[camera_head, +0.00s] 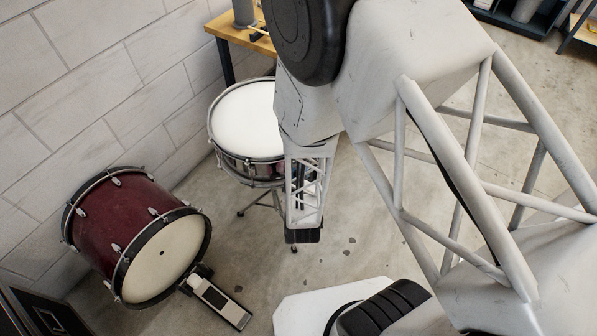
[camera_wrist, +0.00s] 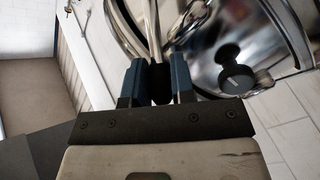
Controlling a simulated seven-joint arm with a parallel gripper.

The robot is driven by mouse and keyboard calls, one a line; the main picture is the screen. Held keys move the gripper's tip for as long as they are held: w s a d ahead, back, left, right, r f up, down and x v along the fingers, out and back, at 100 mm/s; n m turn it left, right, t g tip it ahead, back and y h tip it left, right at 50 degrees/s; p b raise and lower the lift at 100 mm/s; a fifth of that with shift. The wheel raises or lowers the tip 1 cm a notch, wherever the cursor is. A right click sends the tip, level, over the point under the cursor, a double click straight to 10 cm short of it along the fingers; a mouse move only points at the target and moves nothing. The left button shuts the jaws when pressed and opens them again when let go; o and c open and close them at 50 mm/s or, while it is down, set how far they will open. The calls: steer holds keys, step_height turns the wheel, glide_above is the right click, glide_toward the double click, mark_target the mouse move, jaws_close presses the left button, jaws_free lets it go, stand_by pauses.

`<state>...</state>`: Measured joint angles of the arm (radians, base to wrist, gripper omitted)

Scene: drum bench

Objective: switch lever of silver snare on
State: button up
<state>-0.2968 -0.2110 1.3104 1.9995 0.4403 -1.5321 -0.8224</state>
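The silver snare drum (camera_head: 250,165) stands on its stand left of my arm in the head view, with a white head and chrome shell. My arm hides its right side. In the wrist view its chrome shell (camera_wrist: 208,50) is close behind the fingers. My gripper (camera_wrist: 160,78) has two blue fingers set apart. A dark piece (camera_wrist: 160,92) shows between them, below a silver rod (camera_wrist: 153,30); whether the fingers touch it is unclear. A black round knob-like part (camera_wrist: 232,78) is on or before the shell, right of the fingers. I cannot tell which part is the lever.
A dark red bass drum (camera_head: 125,225) with a pedal (camera_head: 220,303) lies at left, by the block wall (camera_head: 90,90). A wooden table (camera_head: 245,35) stands behind the snare. Bare concrete floor (camera_head: 345,215) is open right of the stand.

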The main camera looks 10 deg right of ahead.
jaws_close()
steer(key=shift+r, duration=0.1)
steer(key=shift+w+d+r+m+g+y, duration=0.15)
steer(key=shift+w+d+r+m+g, duration=0.3)
steer(key=shift+r+g, duration=0.2)
steer(key=shift+w+d+r+m+g+y, duration=0.15)
steer(key=shift+w+d+r+m+g, duration=0.15)
steer(key=shift+r+m+g, duration=0.25)
steer(key=shift+r, duration=0.1)
steer(key=o, duration=0.5)
jaws_free()
steer(key=shift+s, duration=0.1)
steer(key=v, duration=0.7)
steer(key=shift+s, duration=0.3)
steer(key=shift+r, duration=0.1)
